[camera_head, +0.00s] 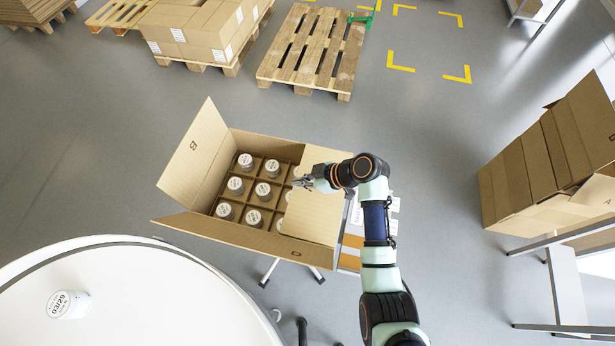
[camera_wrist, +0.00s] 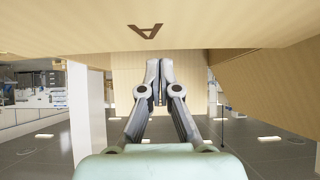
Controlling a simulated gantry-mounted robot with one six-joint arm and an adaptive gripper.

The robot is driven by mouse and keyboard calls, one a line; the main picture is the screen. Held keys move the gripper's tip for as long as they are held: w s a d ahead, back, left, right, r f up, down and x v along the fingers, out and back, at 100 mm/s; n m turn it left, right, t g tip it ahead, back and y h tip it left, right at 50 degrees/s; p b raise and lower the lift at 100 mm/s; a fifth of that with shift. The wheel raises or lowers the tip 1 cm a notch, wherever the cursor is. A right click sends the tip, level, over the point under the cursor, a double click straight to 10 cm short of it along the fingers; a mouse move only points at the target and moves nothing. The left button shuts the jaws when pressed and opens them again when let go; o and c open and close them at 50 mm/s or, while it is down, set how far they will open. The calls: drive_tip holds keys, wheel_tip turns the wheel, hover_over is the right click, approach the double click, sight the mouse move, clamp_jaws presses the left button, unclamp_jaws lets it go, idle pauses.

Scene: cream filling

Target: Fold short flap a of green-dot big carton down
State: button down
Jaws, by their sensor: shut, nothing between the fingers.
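The big carton (camera_head: 262,238) stands open, with several white-lidded jars (camera_head: 264,190) in its divider cells. I see no green dot on it. The right short flap (camera_head: 314,215) leans inward over the right end of the opening and partly hides the jars there; I cannot tell if it lies flat. My gripper (camera_head: 298,183) is shut and empty at this flap's inner edge. In the wrist view its closed fingers (camera_wrist: 158,75) show close to a cardboard panel marked A (camera_wrist: 145,31); contact is unclear. The left short flap marked B (camera_head: 195,150) stands up, tilted outward.
The near long flap (camera_head: 230,232) slants outward. A white round table (camera_head: 150,300) with one jar (camera_head: 69,304) is at lower left. Pallets (camera_head: 313,48) and stacked cartons lie behind.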

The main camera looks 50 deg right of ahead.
drive_tip(key=shift+w+f, duration=0.1)
drive_tip(key=shift+f, duration=0.5)
